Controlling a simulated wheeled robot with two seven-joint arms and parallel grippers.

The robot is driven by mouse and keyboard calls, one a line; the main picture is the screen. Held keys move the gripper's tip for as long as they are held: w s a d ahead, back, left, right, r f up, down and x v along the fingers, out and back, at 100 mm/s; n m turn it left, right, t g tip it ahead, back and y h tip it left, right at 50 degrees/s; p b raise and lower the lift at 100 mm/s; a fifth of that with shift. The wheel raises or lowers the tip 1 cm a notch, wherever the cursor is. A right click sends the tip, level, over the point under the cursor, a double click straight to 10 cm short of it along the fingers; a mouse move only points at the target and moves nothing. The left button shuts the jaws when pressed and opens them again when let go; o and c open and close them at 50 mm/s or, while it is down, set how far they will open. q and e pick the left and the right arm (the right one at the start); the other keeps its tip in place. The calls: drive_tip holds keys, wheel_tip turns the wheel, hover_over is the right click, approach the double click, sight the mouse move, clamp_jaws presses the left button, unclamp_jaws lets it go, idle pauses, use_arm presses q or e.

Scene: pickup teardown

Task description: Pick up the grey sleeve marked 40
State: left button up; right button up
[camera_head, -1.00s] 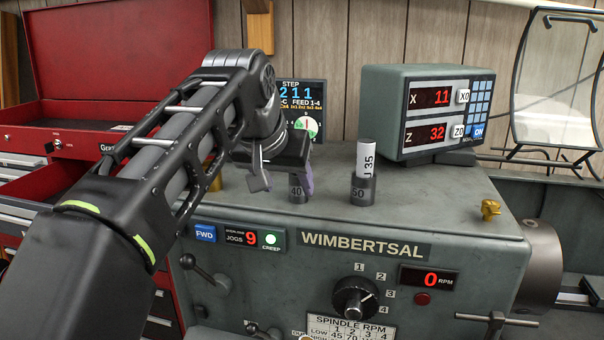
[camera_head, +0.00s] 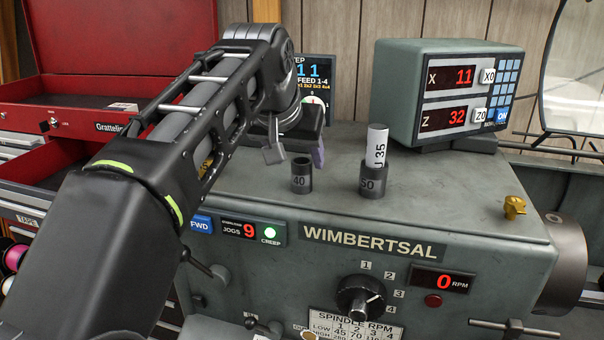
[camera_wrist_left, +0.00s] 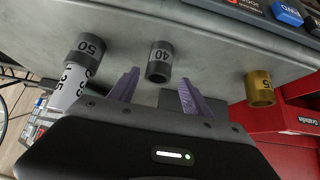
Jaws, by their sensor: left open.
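The grey sleeve marked 40 (camera_head: 301,177) stands upright on the lathe's top (camera_head: 430,200), left of the sleeve marked 50. It also shows in the left wrist view (camera_wrist_left: 159,62), ahead of the gap between my fingers. My left gripper (camera_head: 296,156) is open and empty, just behind and above the sleeve in the head view. Its two purple-grey fingers (camera_wrist_left: 157,90) show in the wrist view, one to each side of the sleeve's line and apart from it. My right gripper is in no view.
A darker sleeve marked 50 (camera_head: 373,181) stands to the right with a white cylinder marked 35 (camera_head: 377,147) in it. A brass sleeve (camera_wrist_left: 259,88) stands on the other side. A readout box (camera_head: 440,95) and a small brass piece (camera_head: 514,207) are farther right.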

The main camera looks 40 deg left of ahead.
sight(302, 168)
use_arm(q)
drive_tip(key=shift+w+f, duration=0.15)
drive_tip(key=shift+f, duration=0.05)
drive_tip(key=shift+p+x, duration=0.5)
drive_tip(key=shift+x, duration=2.15)
drive_tip(key=shift+a, duration=0.1)
clamp_jaws()
drive_tip(key=shift+r, duration=0.1)
